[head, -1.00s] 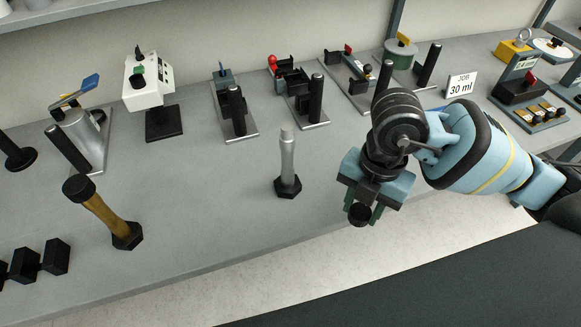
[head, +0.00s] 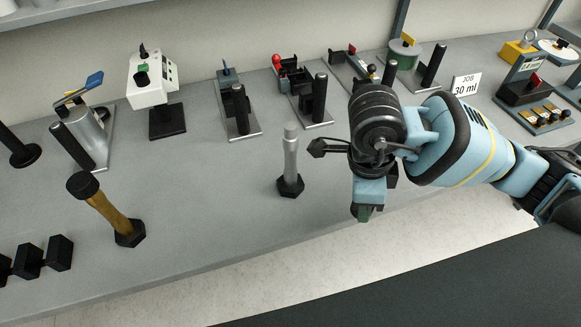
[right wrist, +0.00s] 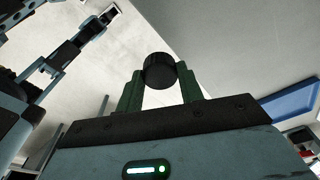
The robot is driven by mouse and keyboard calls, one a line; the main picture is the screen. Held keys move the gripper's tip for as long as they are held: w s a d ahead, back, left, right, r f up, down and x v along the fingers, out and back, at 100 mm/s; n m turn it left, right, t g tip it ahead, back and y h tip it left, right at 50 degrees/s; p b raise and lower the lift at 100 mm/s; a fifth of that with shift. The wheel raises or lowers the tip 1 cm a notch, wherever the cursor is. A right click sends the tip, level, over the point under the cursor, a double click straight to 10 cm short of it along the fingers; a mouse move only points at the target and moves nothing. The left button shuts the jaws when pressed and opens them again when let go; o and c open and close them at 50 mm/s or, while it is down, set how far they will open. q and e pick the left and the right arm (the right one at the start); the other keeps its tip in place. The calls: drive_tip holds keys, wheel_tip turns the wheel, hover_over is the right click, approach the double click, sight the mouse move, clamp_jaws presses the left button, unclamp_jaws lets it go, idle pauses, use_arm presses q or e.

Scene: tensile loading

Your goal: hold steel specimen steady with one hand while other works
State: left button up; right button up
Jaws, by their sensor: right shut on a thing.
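A pale grey metal specimen (head: 290,157) stands upright on the bench, its black hexagonal foot on the surface. A brown, brass-coloured specimen (head: 107,212) with black ends leans a little to its left. My right gripper (head: 363,213) is to the right of the grey specimen and apart from it, at the bench's front edge. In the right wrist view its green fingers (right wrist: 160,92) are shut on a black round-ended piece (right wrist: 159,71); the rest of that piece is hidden. My left gripper does not show in the head view.
Several black blocks (head: 28,258) lie at the lower left. The bench (head: 215,215) is clear around the grey specimen.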

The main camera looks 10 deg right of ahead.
drive_tip(key=n, duration=0.6)
drive_tip(key=shift+w+r+t, duration=0.1)
drive_tip(key=shift+t, duration=0.3)
drive_tip(key=n, duration=0.5)
drive_tip(key=shift+w+r+n+t, duration=0.1)
drive_tip(key=shift+w+n+t, duration=0.05)
drive_tip(key=shift+n+t, duration=0.15)
drive_tip(key=n, duration=0.5)
drive_tip(key=shift+w+d+y, duration=0.1)
drive_tip(key=shift+w+y, duration=0.05)
drive_tip(key=shift+y, duration=0.15)
drive_tip(key=n, duration=0.6)
drive_tip(key=shift+w+r+t+y, duration=0.15)
drive_tip(key=shift+t+y, duration=0.15)
